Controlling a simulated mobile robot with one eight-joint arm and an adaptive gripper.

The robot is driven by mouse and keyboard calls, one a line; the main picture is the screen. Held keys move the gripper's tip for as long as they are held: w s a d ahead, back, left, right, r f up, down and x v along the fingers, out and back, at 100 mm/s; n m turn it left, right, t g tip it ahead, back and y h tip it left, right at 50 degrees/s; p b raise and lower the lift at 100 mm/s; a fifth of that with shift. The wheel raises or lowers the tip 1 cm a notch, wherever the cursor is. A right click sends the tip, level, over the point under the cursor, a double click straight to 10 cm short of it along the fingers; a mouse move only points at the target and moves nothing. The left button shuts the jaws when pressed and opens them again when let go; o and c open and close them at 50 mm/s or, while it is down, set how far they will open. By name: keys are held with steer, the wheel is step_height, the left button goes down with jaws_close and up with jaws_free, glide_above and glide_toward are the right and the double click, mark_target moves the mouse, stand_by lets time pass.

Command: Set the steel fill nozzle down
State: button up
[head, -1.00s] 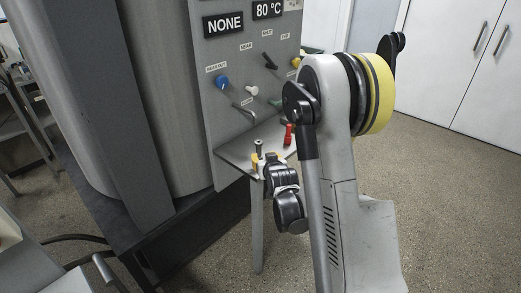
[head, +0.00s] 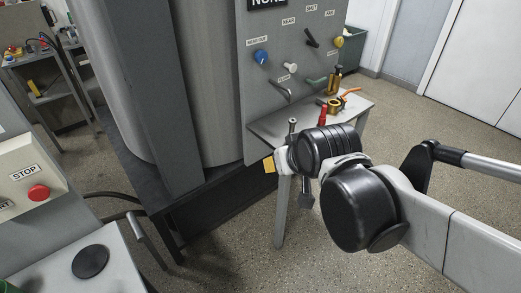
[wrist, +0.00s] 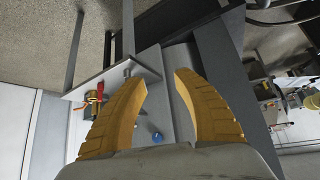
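A slim upright steel piece (head: 292,126), which looks like the steel fill nozzle, stands at the front corner of the small grey shelf (head: 272,128) in the head view. Its lower end is hidden behind my gripper. My gripper (head: 270,164) is just in front of and below that corner, with a yellow finger showing. In the wrist view my gripper (wrist: 160,77) has its two yellow fingers spread apart, with nothing held between them. The shelf (wrist: 148,62) lies beyond the left fingertip, where a small steel end shows partly, too small to identify surely.
A red-handled tool (head: 322,116), a brass ring with an orange handle (head: 334,105) and a brass bottle (head: 335,82) crowd the shelf's right side. Knobs and levers stick out of the grey panel (head: 270,80) above. A STOP button (head: 39,193) is at left. Open floor lies right.

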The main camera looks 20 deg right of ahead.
steer(key=s+a+g, duration=0.1)
steer(key=s+a, duration=0.1)
steer(key=s, duration=0.5)
steer(key=shift+s+f+n, duration=0.3)
steer(key=shift+s, duration=0.1)
